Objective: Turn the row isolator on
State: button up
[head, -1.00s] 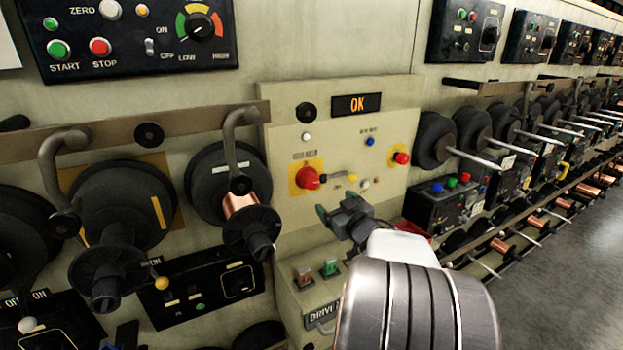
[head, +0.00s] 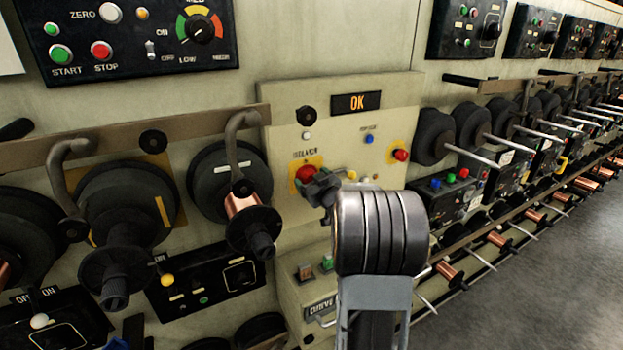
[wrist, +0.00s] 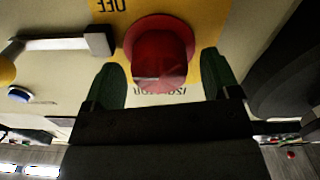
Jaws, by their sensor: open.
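The isolator is a round red knob (head: 303,173) on a yellow plate on the cream panel, with a label above it. In the wrist view the red knob (wrist: 158,48) shows large, with the lettering upside down: "OFF" at the top and a partly covered "ISOLATOR" below. My gripper (head: 320,186) is in front of the knob and hides part of it. In the wrist view my gripper (wrist: 160,82) is open, one green fingertip on each side of the knob's near part. I see no clear contact. A grey bar (wrist: 60,44) lies beside the knob.
An "OK" display (head: 356,102) is above. A blue button (head: 369,139) and another red button (head: 400,155) on yellow are to the right. A spool with copper wire (head: 242,203) juts out at left. A drive box (head: 305,290) is below.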

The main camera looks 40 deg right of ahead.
jog(key=shift+w, duration=0.1)
jog(key=c, duration=0.9)
jog(key=shift+f+b, duration=0.1)
jog(key=shift+b, duration=0.3)
jog(key=n+b, duration=0.3)
jog(key=b, duration=0.1)
jog(key=shift+f, duration=0.2)
jog(key=n+b, duration=0.5)
jog(key=b, duration=0.1)
jog(key=shift+a, duration=0.1)
jog(key=n+b, duration=0.4)
jog(key=n, duration=0.1)
jog(key=shift+n+b, duration=0.3)
jog(key=shift+n, duration=0.1)
jog(key=shift+n+b, duration=1.3)
jog(key=shift+n, duration=1)
